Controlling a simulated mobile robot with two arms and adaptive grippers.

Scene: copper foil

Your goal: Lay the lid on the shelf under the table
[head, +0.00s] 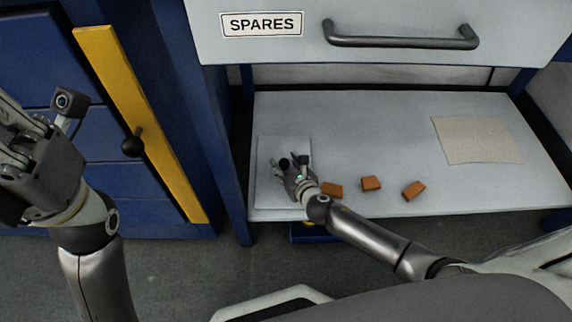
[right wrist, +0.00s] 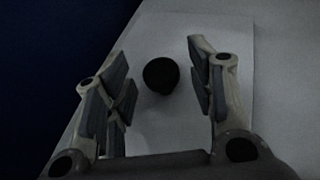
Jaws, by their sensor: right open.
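The lid (head: 272,147) is a flat pale square plate with a round black knob. It lies flat at the left end of the shelf (head: 370,120) under the table. My right gripper (head: 288,170) is over the lid and hides part of it. In the right wrist view the lid (right wrist: 165,125) is below my gripper (right wrist: 162,75). Its black knob (right wrist: 161,75) shows between the two open fingers, with a gap on each side. My left gripper (head: 25,130) is at the left edge, away from the shelf and partly cut off.
Several orange-brown blocks (head: 371,183) lie near the shelf's front edge, right of my right gripper. A beige sheet (head: 477,140) lies at the right. The SPARES drawer (head: 400,18) hangs above. A blue cabinet with a yellow strip (head: 140,120) stands left. The shelf's middle is clear.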

